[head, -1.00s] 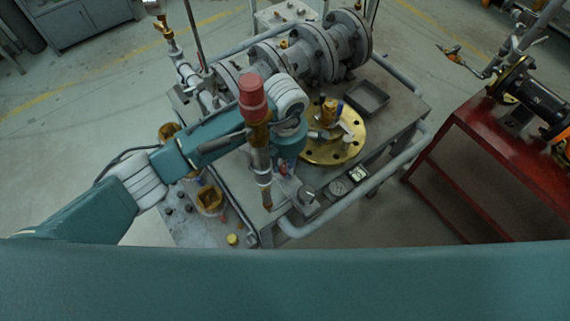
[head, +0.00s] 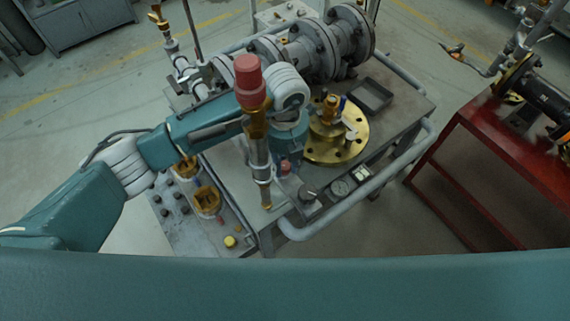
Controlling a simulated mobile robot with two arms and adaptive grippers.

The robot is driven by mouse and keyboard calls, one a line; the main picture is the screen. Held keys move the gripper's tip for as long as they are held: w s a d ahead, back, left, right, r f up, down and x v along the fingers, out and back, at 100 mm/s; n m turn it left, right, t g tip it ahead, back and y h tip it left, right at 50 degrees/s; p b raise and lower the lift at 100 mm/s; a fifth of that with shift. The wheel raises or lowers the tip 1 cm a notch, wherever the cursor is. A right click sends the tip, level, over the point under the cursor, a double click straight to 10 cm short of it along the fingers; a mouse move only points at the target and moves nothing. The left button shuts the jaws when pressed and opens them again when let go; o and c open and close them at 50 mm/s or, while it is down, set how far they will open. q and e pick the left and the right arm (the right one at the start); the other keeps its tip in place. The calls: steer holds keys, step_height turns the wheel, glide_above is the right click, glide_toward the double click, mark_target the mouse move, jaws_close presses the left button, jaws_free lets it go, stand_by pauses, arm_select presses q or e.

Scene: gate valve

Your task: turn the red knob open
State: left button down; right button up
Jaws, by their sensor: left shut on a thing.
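A small red knob (head: 285,167) shows on the table's control panel, beside a dark knob and a round gauge. My left arm comes in from the left, and its wrist bends down above this knob. My left gripper (head: 286,161) is at the knob and shut on it; its fingertips are mostly hidden by the wrist and a vertical fitting. That brass and grey fitting has a large red cap (head: 249,80) and stands in front of my forearm. My right gripper is not in view.
A grey table (head: 402,95) with a tubular rail carries a flanged grey pipe (head: 318,50), a brass flange (head: 350,150) and a dark tray (head: 371,95). A red bench (head: 470,140) with machinery stands at the right. Open floor lies between them.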

mark_target(285, 165)
arm_select(q)
steer(key=n+b, duration=0.1)
steer(key=n, duration=0.3)
steer(key=shift+w+r+n+b, duration=0.1)
steer(key=shift+n+b, duration=0.2)
steer(key=shift+n, duration=1.4)
steer(key=c, duration=1.4)
jaws_free()
steer(key=shift+c, duration=0.2)
steer(key=shift+o, duration=0.2)
step_height(285, 165, up, 12)
